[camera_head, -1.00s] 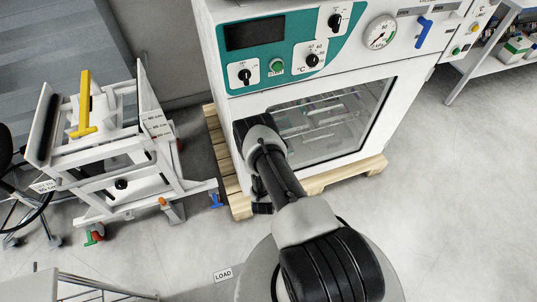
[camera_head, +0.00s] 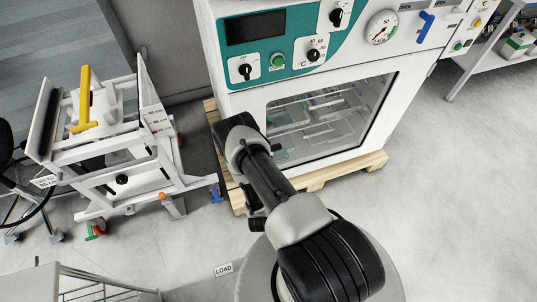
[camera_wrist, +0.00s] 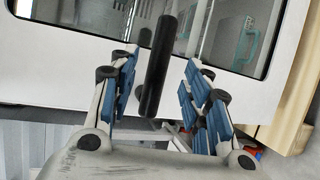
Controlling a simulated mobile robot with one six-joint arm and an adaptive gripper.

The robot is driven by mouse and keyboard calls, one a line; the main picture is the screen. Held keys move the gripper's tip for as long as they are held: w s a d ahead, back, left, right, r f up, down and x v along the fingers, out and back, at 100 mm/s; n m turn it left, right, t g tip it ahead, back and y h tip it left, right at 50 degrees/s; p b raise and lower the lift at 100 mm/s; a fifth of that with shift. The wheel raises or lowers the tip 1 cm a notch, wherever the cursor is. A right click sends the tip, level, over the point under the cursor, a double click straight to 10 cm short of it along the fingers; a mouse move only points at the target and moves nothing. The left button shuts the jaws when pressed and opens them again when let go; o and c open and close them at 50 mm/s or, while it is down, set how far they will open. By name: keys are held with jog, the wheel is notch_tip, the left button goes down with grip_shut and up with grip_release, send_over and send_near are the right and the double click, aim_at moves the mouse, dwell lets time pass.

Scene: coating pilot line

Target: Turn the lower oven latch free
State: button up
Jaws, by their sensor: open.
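The white oven (camera_head: 235,100) with a teal control panel stands ahead in the head view. Its door has a large window (camera_head: 340,115). In the wrist view a black bar handle, seemingly the lower latch (camera_wrist: 157,70), stands slightly tilted in front of the white door (camera_wrist: 75,65). My gripper (camera_wrist: 159,62) is open, with one blue-padded finger on each side of the bar in the picture. Gaps show on both sides of the bar, and it looks ungripped. I cannot tell how deep it sits between the fingers. In the head view my arm hides the latch and gripper.
The oven stands on a wooden pallet (camera_head: 330,176). A white lift cart (camera_head: 120,165) with a yellow handle (camera_head: 84,100) is close on the left. A shelf (camera_head: 485,60) stands at the right. The floor at right is clear.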

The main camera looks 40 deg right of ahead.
jog(key=v, duration=0.3)
jog(key=shift+s+a+r, duration=0.1)
jog(key=shift+s+a, duration=0.05)
jog(key=shift+s, duration=0.1)
dwell(0.4)
